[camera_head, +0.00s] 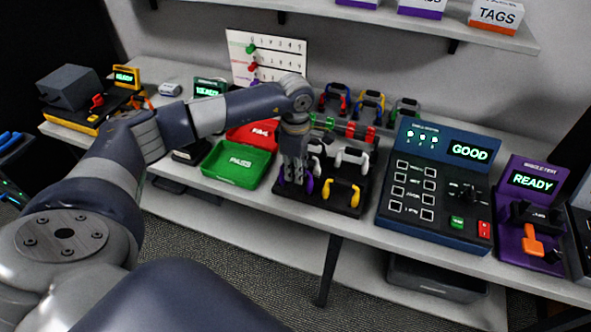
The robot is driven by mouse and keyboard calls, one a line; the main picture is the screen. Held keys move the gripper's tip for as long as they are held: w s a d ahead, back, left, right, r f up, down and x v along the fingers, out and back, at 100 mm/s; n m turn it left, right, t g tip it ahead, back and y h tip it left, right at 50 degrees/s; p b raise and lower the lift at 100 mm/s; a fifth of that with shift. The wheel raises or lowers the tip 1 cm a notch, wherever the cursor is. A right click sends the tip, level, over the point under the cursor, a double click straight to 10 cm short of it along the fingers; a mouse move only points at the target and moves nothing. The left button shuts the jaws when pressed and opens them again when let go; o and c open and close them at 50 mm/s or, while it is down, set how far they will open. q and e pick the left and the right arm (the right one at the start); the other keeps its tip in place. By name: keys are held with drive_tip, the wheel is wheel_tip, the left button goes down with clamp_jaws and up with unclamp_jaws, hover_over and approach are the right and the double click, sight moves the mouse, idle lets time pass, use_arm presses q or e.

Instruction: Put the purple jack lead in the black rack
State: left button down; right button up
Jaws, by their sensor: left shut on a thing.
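The black rack (330,206) stands on the bench near its front edge, right of the green tray. White leads and a yellow lead (341,193) sit in it. My left gripper (295,178) points down over the rack's left part and is shut on the purple jack lead (310,185). Only small purple parts show on either side of the fingers. The gripper hides the rest of the lead, so I cannot tell whether it touches the rack. My right gripper is not in view.
The green PASS tray (237,163) and the red FAIL tray (252,133) lie left of the rack. A blue tester (436,180) reading GOOD and a purple READY tester (531,212) stand to the right. Red, yellow and green leads (369,103) hang behind. A shelf (480,36) runs above.

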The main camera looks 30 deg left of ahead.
use_arm(q)
drive_tip(key=shift+f+b, duration=0.2)
drive_tip(key=shift+b, duration=0.1)
idle(0.5)
drive_tip(key=c, duration=1.5)
unclamp_jaws()
drive_tip(key=shift+o, duration=0.5)
drive_tip(key=o, duration=0.4)
drive_tip(key=shift+o, duration=0.2)
drive_tip(key=shift+r+p, duration=2.3)
drive_tip(key=shift+r, duration=1.75)
